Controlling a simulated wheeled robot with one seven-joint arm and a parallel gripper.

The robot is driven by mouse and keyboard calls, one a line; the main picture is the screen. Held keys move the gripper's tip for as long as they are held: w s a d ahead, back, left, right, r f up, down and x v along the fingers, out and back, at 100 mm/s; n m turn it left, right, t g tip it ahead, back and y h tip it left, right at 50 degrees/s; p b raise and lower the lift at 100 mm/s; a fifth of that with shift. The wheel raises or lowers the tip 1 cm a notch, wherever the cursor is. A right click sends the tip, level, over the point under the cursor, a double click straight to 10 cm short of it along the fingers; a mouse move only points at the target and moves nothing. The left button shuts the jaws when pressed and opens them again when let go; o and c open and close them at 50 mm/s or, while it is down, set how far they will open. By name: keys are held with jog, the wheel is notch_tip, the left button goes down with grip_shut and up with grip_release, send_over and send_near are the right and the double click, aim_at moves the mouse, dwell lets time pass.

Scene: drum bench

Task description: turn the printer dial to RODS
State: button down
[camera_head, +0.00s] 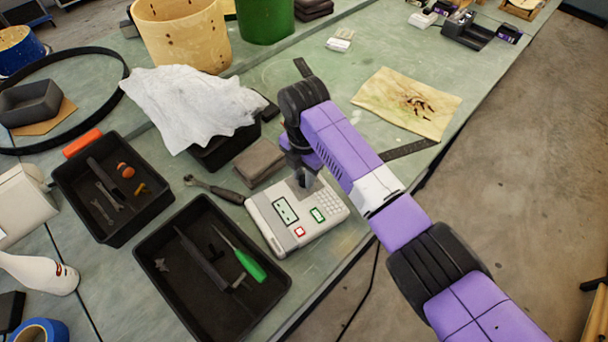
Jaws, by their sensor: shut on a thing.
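The printer (322,226) is a white and grey box near the bench's right edge, with a dark-framed display, a green-framed label and a red-framed button on its top. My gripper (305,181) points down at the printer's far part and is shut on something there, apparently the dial. The dial itself is hidden by my gripper and arm. Its setting and the word RODS cannot be read in this view.
Two black tool trays (143,268) (66,190) stand to the left. A white cloth (190,108) covers another black bin behind. A stained cloth (385,92) lies on the right, near the bench edge.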

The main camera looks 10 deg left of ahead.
aim_at(304, 178)
jog(key=shift+n+b, duration=0.35)
jog(key=shift+n, duration=1.65)
jog(key=c, duration=1.1)
grip_release()
jog(key=shift+c, duration=0.2)
jog(key=shift+r+b, duration=0.75)
jog(key=shift+r, duration=3.2)
